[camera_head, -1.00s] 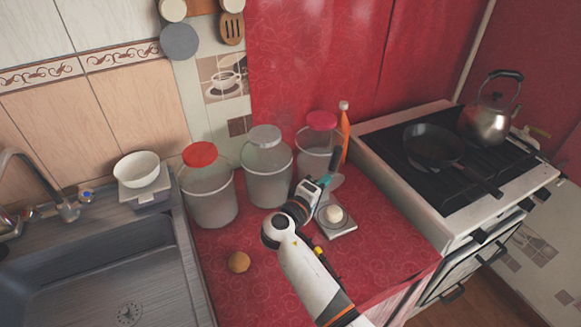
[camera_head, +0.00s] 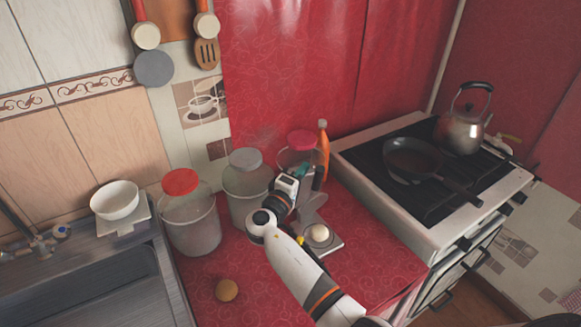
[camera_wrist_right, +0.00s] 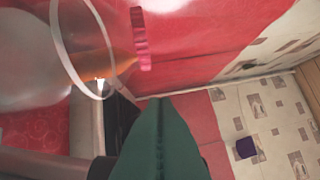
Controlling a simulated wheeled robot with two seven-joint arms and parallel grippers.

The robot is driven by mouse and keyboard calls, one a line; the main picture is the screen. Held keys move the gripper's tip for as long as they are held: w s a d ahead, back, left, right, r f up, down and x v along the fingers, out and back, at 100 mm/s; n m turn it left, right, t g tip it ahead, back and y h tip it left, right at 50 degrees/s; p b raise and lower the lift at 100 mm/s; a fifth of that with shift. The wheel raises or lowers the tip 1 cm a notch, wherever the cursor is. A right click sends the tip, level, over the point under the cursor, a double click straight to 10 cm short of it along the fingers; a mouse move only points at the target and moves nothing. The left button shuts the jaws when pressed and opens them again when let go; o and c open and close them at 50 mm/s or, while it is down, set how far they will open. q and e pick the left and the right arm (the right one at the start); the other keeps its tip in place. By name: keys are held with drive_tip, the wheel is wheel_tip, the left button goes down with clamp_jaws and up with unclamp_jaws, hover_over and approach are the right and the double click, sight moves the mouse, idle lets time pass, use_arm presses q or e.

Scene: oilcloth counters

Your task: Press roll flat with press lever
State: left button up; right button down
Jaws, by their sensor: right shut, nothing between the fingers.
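The pale round roll (camera_head: 319,233) sits on the flat base of the press (camera_head: 333,246) on the red counter. The press's grey upper part (camera_head: 311,208) stands behind the roll, apart from it. A dark upright piece (camera_head: 317,179), which looks like the lever handle, rises beside my right gripper (camera_head: 301,171). That gripper is shut and empty, with teal fingers, above and behind the roll, in front of the pink-lidded jar. Whether it touches the lever I cannot tell. In the wrist view its green finger (camera_wrist_right: 160,140) fills the lower middle. My left gripper is not in view.
Jars with red (camera_head: 190,225), grey (camera_head: 246,185) and pink (camera_head: 303,142) lids line the back of the counter, with an orange bottle (camera_head: 323,150). A brown ball (camera_head: 227,290) lies at front left. The stove (camera_head: 430,195) is right; the sink (camera_head: 100,285) is left.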

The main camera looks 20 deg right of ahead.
drive_tip(key=shift+s+d+p, duration=0.25)
drive_tip(key=shift+s+p, duration=0.05)
drive_tip(key=shift+s, duration=0.7)
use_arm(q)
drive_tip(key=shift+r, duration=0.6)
use_arm(e)
drive_tip(key=shift+w, duration=0.1)
drive_tip(key=shift+f, duration=0.1)
